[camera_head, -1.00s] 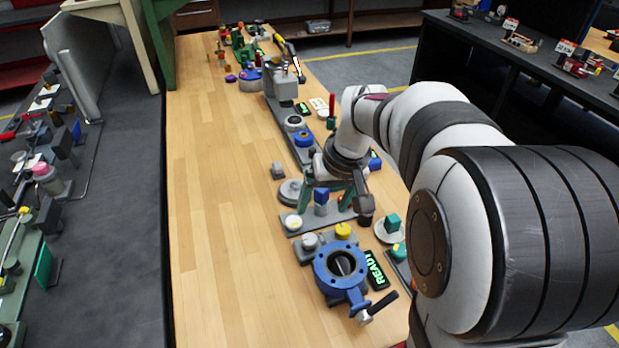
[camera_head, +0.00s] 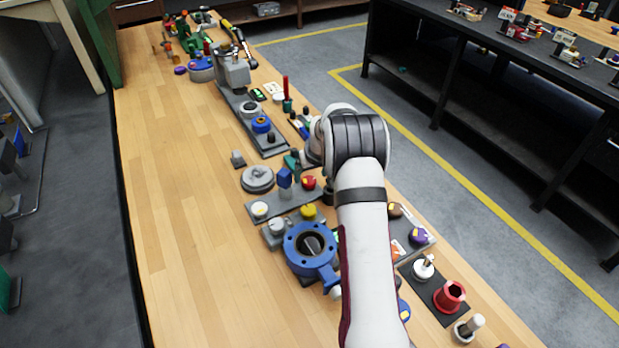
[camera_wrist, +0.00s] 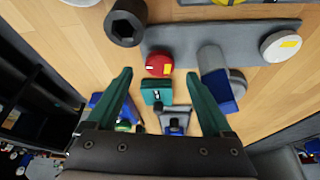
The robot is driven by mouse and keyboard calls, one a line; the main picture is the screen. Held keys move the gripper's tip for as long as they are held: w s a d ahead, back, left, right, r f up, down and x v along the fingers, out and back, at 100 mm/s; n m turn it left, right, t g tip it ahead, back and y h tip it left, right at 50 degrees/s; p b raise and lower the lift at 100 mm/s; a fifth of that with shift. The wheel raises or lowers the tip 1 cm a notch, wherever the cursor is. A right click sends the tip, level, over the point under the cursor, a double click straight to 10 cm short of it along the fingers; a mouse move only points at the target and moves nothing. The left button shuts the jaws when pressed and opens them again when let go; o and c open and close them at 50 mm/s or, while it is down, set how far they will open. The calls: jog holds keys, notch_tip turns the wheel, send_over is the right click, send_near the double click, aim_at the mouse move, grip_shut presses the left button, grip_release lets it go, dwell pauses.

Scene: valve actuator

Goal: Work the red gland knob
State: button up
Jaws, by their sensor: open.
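The red knob (camera_head: 308,183) sits on a grey plate (camera_head: 285,207) in the head view, right of a blue block (camera_head: 284,178). In the wrist view the red knob (camera_wrist: 158,65), with a yellow and a white mark, lies just beyond and between my fingertips. My gripper (camera_wrist: 161,76) has its two green fingers spread wide, apart from the knob. A teal block (camera_wrist: 157,93) shows between the fingers, closer to the palm. In the head view my arm hides most of the gripper; only a green finger shows behind the blue block.
A blue flanged valve body (camera_head: 310,248) stands in front of the plate. A red flared part (camera_head: 450,297) stands on a dark plate at the right. The table's left side is clear wood.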

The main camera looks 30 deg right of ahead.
aim_at(308, 181)
jog(key=shift+x, duration=1.7)
jog(key=shift+c, duration=0.3)
grip_shut()
jog(key=m, duration=0.2)
jog(key=m+g+h, duration=0.1)
jog(key=m, duration=0.1)
jog(key=shift+a+m+h, duration=0.2)
jog(key=shift+m+h, duration=0.1)
jog(key=shift+m, duration=0.1)
jog(key=shift+o, duration=0.3)
grip_release()
